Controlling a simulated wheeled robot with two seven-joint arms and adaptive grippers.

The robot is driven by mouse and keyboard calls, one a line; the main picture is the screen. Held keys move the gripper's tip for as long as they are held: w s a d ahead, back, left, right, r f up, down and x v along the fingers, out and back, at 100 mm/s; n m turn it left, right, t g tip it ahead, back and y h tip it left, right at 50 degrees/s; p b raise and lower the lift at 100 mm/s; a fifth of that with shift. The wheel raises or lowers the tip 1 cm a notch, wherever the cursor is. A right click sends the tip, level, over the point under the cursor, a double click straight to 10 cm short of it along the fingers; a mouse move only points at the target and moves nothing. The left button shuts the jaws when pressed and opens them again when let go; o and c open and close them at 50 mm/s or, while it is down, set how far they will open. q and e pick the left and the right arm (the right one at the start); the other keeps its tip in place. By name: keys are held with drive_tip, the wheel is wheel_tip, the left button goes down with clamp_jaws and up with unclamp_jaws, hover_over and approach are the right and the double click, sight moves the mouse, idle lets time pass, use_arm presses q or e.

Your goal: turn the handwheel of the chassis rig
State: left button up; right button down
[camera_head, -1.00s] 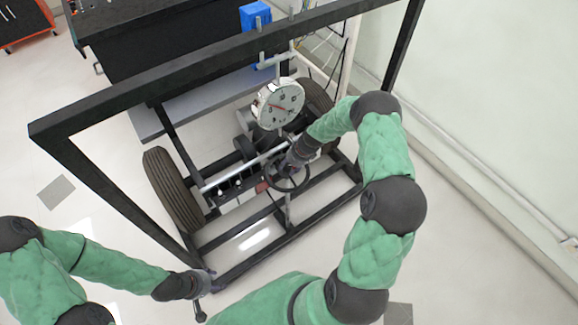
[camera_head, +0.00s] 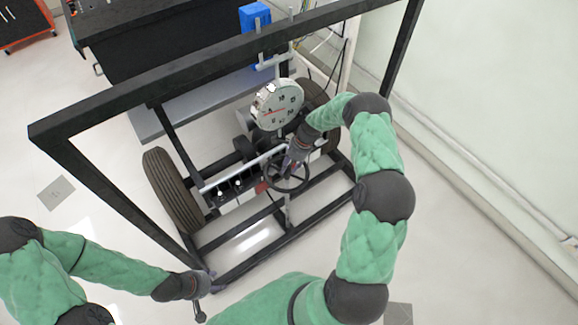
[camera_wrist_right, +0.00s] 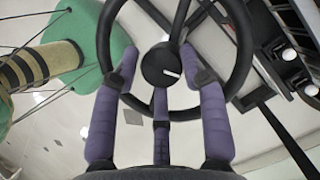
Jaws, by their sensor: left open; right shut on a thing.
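The handwheel (camera_head: 290,190) is a dark ring with a central hub, low on the middle of the rig. In the right wrist view its rim (camera_wrist_right: 246,50), spokes and black hub (camera_wrist_right: 162,66) with a white mark show close up. A round white dial (camera_head: 277,104) with a red needle stands just behind the wheel. My left gripper (camera_head: 209,279) is open at the lower left of the rig, beside its front corner.
The black chassis frame (camera_head: 95,190) surrounds the wheel, with tyres at left (camera_head: 172,188) and right. A dark bench (camera_head: 170,62) with a blue box (camera_head: 255,16) stands behind. A pale wall (camera_head: 490,110) is at right; the floor at left is open.

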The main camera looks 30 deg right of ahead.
drive_tip(key=shift+w+r+n, duration=0.3)
drive_tip(key=shift+w+n, duration=0.25)
drive_tip(key=shift+n, duration=0.25)
drive_tip(key=shift+g, duration=0.3)
drive_tip(key=c, duration=1)
unclamp_jaws()
drive_tip(key=shift+o, duration=1.2)
drive_tip(key=shift+a+f, duration=0.1)
drive_tip(key=shift+a, duration=0.05)
drive_tip(key=shift+s, duration=0.15)
drive_tip(key=v, duration=0.5)
drive_tip(key=shift+w+r, duration=0.25)
drive_tip(key=s+d, duration=0.1)
drive_tip(key=d, duration=1.1)
drive_tip(key=shift+f, duration=0.25)
